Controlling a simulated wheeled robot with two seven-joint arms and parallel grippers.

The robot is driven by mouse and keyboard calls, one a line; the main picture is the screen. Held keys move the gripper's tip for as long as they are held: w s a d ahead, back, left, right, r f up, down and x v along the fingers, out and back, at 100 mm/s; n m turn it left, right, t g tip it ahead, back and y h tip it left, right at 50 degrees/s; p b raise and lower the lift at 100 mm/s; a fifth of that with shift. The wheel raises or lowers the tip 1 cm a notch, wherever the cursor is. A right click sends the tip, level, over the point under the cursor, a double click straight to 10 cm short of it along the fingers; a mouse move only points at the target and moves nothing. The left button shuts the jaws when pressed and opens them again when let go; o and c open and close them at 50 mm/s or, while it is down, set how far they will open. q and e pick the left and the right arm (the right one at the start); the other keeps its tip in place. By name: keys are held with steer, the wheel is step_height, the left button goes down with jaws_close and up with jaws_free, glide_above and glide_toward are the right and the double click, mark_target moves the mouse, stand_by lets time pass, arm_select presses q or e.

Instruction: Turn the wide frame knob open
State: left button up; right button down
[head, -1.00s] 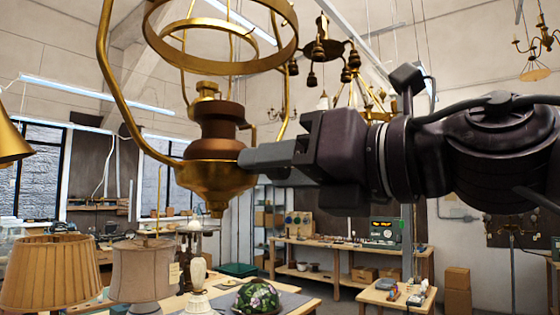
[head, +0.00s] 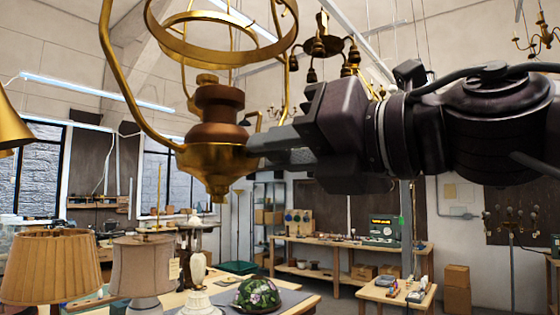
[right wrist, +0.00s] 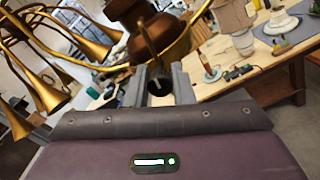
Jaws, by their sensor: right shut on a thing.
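A hanging brass lamp frame (head: 119,95) with curved arms and a wide ring holds a copper-brown burner body (head: 216,112) over a brass bowl (head: 212,172). My right gripper (head: 259,146) reaches in from the right, its fingertips at the right side of the lamp body. In the right wrist view, the gripper is shut on the knob (right wrist: 158,88), a small dark round end between the grey fingers. The fingers hide the knob in the head view. They are rolled at a slant. My left gripper is not in view.
A brass bell shade (head: 12,128) hangs at the far left. Below are a pleated lampshade (head: 50,268), a beige lampshade (head: 144,266) and a floral glass shade (head: 257,296) on a bench. A brass chandelier (head: 320,45) hangs behind.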

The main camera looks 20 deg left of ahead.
steer(key=m+b, duration=0.1)
steer(key=m, duration=0.1)
steer(key=shift+f+m, duration=0.15)
steer(key=shift+m, duration=0.25)
steer(key=m+b, duration=0.1)
steer(key=m, duration=0.2)
steer(key=shift+m, duration=0.3)
steer(key=m+b, duration=0.1)
steer(key=m, duration=0.3)
steer(key=shift+m, duration=2.5)
steer(key=c, duration=1.3)
jaws_free()
steer(key=shift+w, duration=0.1)
steer(key=shift+o, duration=0.2)
